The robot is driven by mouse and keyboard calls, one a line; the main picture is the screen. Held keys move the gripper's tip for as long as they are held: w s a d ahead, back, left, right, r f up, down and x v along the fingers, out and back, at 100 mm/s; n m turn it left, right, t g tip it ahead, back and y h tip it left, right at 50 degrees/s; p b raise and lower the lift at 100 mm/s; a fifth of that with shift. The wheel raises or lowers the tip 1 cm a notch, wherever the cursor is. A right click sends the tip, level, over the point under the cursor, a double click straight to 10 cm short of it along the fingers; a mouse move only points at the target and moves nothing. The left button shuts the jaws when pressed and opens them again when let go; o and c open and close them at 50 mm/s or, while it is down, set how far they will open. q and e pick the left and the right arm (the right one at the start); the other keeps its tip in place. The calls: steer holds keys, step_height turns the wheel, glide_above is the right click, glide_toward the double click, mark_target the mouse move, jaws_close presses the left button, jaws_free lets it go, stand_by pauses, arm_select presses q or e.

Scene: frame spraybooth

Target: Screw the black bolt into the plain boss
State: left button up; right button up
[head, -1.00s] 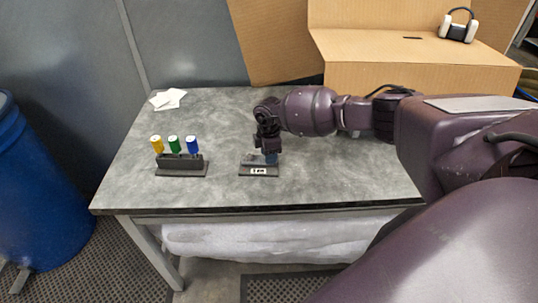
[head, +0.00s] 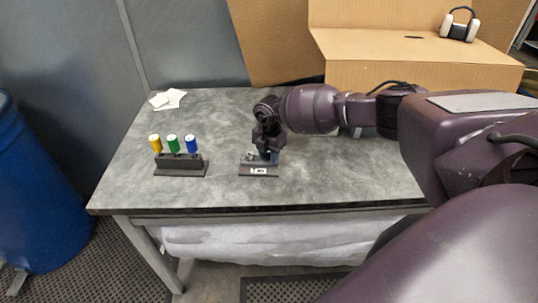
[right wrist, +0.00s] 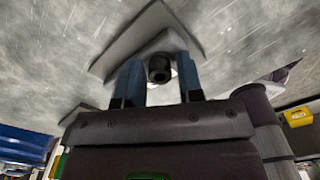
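The fixture (head: 258,172) is a small dark grey base with a white label, near the front middle of the table. My right gripper (head: 266,155) points down over it, hiding most of its top. In the right wrist view, the gripper's two blue fingers (right wrist: 159,76) stand on either side of a black round part with a dark socket (right wrist: 159,69), which looks like the black bolt's head. A narrow gap shows beside it, so the fingers look slightly open. The fixture's pale plate (right wrist: 128,42) lies beyond. The boss and the bolt's thread are hidden. My left gripper is out of view.
A dark rack (head: 180,167) with yellow, green and blue topped pieces stands left on the grey table (head: 225,190). White papers (head: 167,99) lie at the back left. A cardboard box (head: 420,75) with a headset (head: 459,25) stands behind. The table between rack and fixture is clear.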

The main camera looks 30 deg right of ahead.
steer(key=n+b, duration=0.1)
steer(key=n, duration=0.5)
steer(key=shift+b, duration=0.35)
steer(key=n+b, duration=0.1)
steer(key=n, duration=0.2)
steer(key=shift+f+n, duration=0.1)
steer(key=shift+n, duration=0.9)
steer(key=shift+c, duration=0.4)
steer(key=c, duration=0.5)
steer(key=m+p, duration=0.2)
steer(key=m, duration=0.1)
steer(key=shift+r, duration=0.25)
steer(key=shift+m+p, duration=0.4)
steer(key=shift+m, duration=0.3)
steer(key=shift+f, duration=0.15)
